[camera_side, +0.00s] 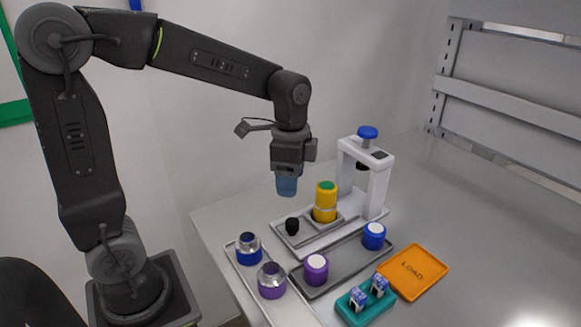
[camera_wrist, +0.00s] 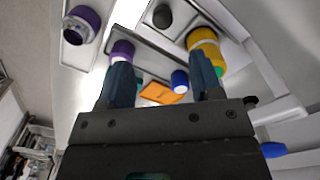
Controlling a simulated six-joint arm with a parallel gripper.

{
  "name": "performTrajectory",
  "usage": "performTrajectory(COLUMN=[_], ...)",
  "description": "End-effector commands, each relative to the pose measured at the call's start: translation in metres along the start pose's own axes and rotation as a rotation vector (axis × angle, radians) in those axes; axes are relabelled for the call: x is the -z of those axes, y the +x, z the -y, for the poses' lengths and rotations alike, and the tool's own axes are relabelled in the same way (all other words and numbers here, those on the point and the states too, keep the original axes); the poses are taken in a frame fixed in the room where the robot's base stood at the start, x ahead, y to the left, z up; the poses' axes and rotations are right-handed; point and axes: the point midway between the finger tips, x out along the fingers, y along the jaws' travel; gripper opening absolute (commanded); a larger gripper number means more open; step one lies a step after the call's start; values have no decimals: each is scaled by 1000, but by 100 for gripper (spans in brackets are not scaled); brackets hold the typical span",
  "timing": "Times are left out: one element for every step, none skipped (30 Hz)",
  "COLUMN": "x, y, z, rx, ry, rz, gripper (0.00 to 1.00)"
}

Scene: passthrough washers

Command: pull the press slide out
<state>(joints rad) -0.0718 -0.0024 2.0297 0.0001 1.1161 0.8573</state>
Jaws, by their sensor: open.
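The white press (camera_side: 365,170) stands at the back with a blue knob (camera_side: 368,132) on top. Its slide (camera_side: 309,233) lies along the base, with a black knob (camera_side: 292,226) at its near left end. A yellow cylinder with a green top (camera_side: 325,203) stands upright on the slide, left of the press frame and not under it. My gripper (camera_side: 287,190) is open and empty, above and behind the black knob, apart from everything. In the wrist view, the black knob (camera_wrist: 162,15) and yellow cylinder (camera_wrist: 204,44) show beyond the open fingers (camera_wrist: 163,78).
A grey tray (camera_side: 340,267) in front holds a purple part (camera_side: 316,269) and a blue part (camera_side: 374,236). A left tray (camera_side: 243,275) holds blue and purple parts with metal tops. A teal block (camera_side: 364,303) and orange LOAD tray (camera_side: 416,270) sit at front right. The right table is clear.

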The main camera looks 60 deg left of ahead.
Motion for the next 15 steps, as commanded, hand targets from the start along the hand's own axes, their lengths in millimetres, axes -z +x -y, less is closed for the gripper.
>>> performTrajectory(x=[0, 0, 0, 0, 0, 0, 0, 0, 0, 0, 0, 0, 0, 0, 0], y=[-8, -11, -15, -17, -19, -21, -22, -22, -23, -23, -23, -23, -23, -23, -23], z=[1, 0, 0, 0, 0, 0, 0, 0, 0, 0, 0, 0, 0, 0, 0], rx=[3, 2, 2, 1, 1, 1, 1, 0, 0, 0, 0, 0, 0, 0, 0], ry=[0, 0, 0, 0, 0, 0, 0, 0, 0, 0, 0, 0, 0, 0, 0], rz=[-2, -2, -2, -1, -1, 0, 0, 0, 0, 0, 0, 0, 0, 0, 0], gripper=[59, 59, 59, 59, 59, 59, 59, 59, 59, 59, 59, 59, 59, 59, 59])
